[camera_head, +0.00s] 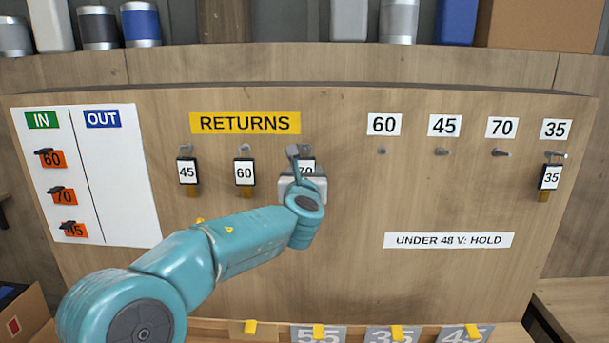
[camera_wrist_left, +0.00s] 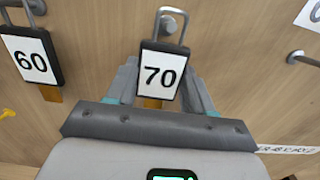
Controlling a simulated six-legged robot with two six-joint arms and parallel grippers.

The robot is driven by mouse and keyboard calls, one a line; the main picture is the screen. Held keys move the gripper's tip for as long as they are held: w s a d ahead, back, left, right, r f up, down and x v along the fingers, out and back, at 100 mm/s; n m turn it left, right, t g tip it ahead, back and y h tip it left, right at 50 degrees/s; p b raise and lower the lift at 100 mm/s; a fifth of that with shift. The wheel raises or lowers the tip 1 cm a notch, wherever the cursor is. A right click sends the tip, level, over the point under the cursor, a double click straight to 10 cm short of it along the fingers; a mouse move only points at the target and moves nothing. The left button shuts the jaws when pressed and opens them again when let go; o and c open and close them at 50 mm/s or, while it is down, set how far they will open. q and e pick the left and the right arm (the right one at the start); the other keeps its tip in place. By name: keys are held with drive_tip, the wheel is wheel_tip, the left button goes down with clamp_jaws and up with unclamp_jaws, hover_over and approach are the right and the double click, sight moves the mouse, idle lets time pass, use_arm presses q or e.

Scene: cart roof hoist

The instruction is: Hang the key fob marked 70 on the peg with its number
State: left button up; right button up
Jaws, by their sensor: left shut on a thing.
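The key fob marked 70 (camera_head: 306,165) is at the third RETURNS peg, partly hidden by my gripper in the head view. In the left wrist view the fob (camera_wrist_left: 161,72) is black-framed with a white face, and its metal loop is around the peg (camera_wrist_left: 170,20). My left gripper (camera_head: 303,184) is shut on this fob, with one finger on each side of it in the wrist view (camera_wrist_left: 158,92). The peg under the 70 label (camera_head: 502,153) is bare, on the right of the board. My right gripper is not in view.
Fobs 45 (camera_head: 187,172) and 60 (camera_head: 244,172) hang left of my gripper. Fob 35 (camera_head: 550,177) hangs under the 35 label at far right. The pegs under 60 (camera_head: 382,151) and 45 (camera_head: 442,152) are bare. An IN/OUT panel (camera_head: 118,200) is at left.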

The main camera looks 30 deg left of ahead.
use_arm(q)
drive_tip(key=shift+s+d+r, duration=0.15)
drive_tip(key=shift+s+d, duration=0.05)
drive_tip(key=shift+s, duration=0.2)
drive_tip(key=shift+s+d+r, duration=0.1)
drive_tip(key=shift+s+d, duration=0.05)
drive_tip(key=shift+s, duration=0.25)
drive_tip(key=shift+s+d+r+b, duration=0.1)
drive_tip(key=shift+s+d+b, duration=0.25)
drive_tip(key=shift+s, duration=0.1)
drive_tip(key=shift+s+d+r, duration=0.2)
drive_tip(key=shift+s+d, duration=0.1)
drive_tip(key=shift+s, duration=0.25)
drive_tip(key=shift+w, duration=0.15)
drive_tip(key=b, duration=0.2)
approach(305, 167)
idle(0.3)
